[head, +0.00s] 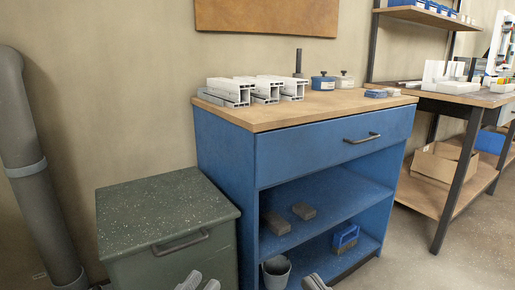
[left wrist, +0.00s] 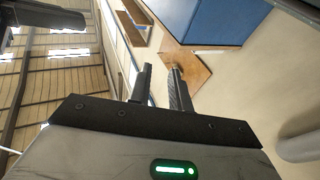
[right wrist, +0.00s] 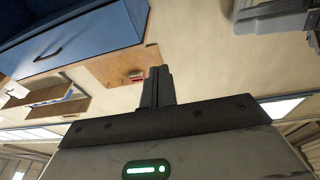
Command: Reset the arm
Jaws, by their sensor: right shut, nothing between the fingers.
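My left gripper (head: 200,283) shows at the bottom edge of the head view, in front of the green cabinet. In the left wrist view its two dark fingers (left wrist: 160,84) stand apart with a gap and nothing between them. My right gripper (head: 316,283) is at the bottom edge of the head view, in front of the blue cabinet's lower shelf. In the right wrist view its fingers (right wrist: 158,86) are together and hold nothing. Most of both arms is out of the head view.
A blue cabinet (head: 330,150) with a wooden top carries white profiles (head: 231,92) and blue-based containers (head: 323,82). A low green cabinet (head: 165,211) stands to its left, a grey pipe (head: 27,160) further left. A workbench (head: 470,97) stands at the right.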

